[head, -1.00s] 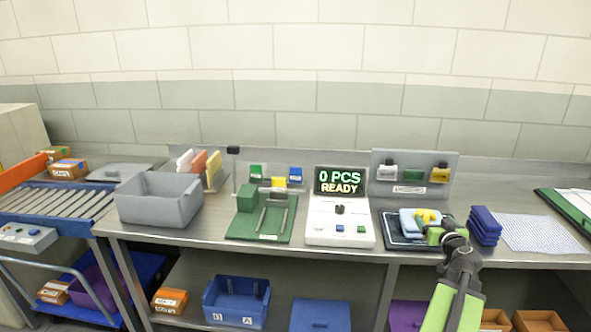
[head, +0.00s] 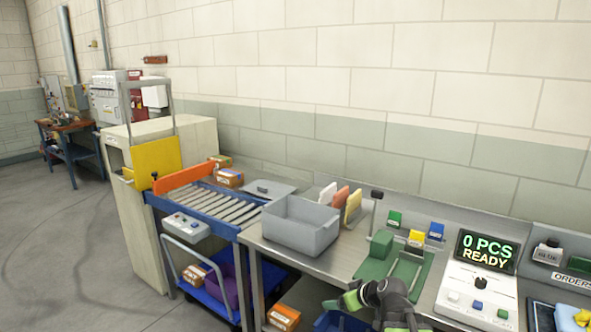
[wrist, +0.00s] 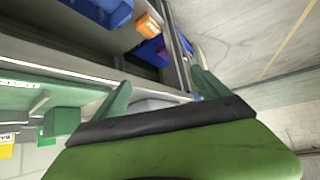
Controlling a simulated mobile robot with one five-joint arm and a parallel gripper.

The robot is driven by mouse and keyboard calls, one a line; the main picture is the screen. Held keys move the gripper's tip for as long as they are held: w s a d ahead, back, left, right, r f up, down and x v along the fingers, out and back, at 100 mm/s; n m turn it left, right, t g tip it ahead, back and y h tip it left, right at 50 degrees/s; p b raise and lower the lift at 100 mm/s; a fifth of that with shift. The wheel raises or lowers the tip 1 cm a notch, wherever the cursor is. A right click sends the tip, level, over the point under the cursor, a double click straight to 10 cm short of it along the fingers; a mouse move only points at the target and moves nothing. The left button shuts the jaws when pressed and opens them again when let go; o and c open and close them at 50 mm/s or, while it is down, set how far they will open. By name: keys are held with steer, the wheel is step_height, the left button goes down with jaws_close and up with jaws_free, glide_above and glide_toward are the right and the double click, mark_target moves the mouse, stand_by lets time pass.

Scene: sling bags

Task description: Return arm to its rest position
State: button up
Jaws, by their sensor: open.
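My gripper (head: 347,300) is at the lower middle of the head view, in front of the workbench's front edge. In the wrist view its two green fingers (wrist: 160,92) stand wide apart with nothing between them. My arm's black joint and green link show at the bottom edge of the head view. The gripper is apart from the grey bin (head: 300,228) and the green fixture board (head: 405,270) on the bench behind it.
A roller conveyor (head: 225,205) with orange boxes stands left of the bench, and a blue cart (head: 215,295) is below it. The counting scale (head: 478,295) reads "0 PCS READY". Open floor (head: 90,250) lies at the far left.

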steer(key=s+a+f+g+h, duration=0.2)
steer(key=s+a+f+g, duration=0.2)
steer(key=s+a, duration=0.25)
steer(key=s+d+f+m+g+h, duration=0.2)
steer(key=s+d+m+g, duration=0.1)
steer(key=s+d+m, duration=0.3)
steer(key=s+d, duration=0.1)
steer(key=s, duration=0.1)
steer(key=shift+s+d+f+g+h, duration=0.3)
steer(key=shift+s+g+h, duration=0.1)
